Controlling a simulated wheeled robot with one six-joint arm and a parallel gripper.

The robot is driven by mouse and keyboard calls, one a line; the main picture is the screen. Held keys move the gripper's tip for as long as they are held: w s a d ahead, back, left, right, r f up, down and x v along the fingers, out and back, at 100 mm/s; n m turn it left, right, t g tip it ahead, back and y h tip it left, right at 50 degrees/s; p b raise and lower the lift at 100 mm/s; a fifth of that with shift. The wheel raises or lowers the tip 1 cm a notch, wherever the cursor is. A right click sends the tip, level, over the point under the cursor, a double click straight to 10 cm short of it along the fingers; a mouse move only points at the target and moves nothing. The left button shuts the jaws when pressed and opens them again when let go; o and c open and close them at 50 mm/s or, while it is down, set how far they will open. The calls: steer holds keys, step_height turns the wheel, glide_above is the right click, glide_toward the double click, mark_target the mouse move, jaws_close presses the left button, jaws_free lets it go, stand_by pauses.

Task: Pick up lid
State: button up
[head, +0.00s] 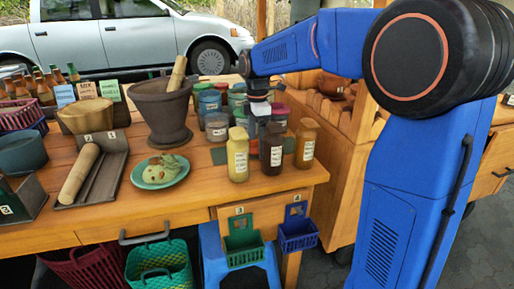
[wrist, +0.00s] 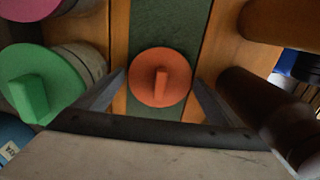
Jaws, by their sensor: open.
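A round orange lid (wrist: 160,77) with a raised bar handle lies on a dark green strip (wrist: 158,25) in the wrist view. My gripper (wrist: 160,80) is open, its two fingers on either side of the lid with nothing held. In the head view my gripper (head: 258,112) points down among the jars and bottles at the table's right end. There the orange lid is hidden behind the bottles. A green lid (wrist: 42,92) with a similar handle sits on a jar left of my gripper in the wrist view.
A yellow bottle (head: 238,157), a dark brown bottle (head: 272,150) and an amber bottle (head: 306,145) stand in front of my gripper. Several jars crowd behind and to the left, beside a large mortar (head: 160,108). A green plate (head: 142,180) lies further left.

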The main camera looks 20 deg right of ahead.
steer(key=c, duration=0.8)
